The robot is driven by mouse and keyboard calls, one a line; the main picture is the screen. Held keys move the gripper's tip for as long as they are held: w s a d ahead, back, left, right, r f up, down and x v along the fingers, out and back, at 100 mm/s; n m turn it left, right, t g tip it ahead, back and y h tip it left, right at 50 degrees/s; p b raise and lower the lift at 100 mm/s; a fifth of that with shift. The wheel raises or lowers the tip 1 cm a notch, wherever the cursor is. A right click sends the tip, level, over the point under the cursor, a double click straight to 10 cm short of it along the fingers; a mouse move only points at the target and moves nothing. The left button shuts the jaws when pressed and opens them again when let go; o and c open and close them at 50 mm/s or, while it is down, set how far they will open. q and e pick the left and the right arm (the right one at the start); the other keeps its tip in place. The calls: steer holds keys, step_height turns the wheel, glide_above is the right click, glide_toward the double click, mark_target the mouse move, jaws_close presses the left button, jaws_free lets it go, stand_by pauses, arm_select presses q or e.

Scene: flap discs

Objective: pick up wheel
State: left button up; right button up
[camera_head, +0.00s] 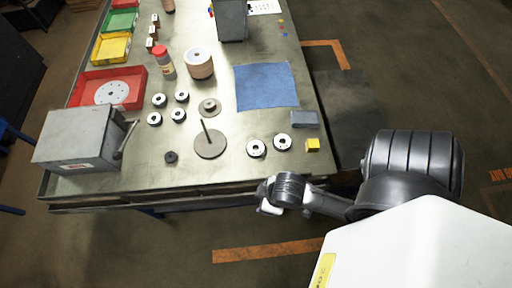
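Several small wheels, white-faced with dark rims and dark centre holes, lie flat on the metal table (228,182). Two lie near the front right: one wheel (249,151) and another to its right (282,150). A group of wheels (159,106) lies further left and back. A round grey plate with an upright rod (210,151) stands left of the front pair. My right gripper (266,209) is beyond the table's front edge, below the front pair and apart from them. Its fingers are small and partly hidden, so their opening is unclear. My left gripper is out of view.
A grey box with a lever (78,139) stands front left. A red tray (134,82) holds a pale disc. A red-capped bottle (166,67), a wound roll (200,68), a blue cloth (266,87) and a yellow block (313,145) also occupy the table.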

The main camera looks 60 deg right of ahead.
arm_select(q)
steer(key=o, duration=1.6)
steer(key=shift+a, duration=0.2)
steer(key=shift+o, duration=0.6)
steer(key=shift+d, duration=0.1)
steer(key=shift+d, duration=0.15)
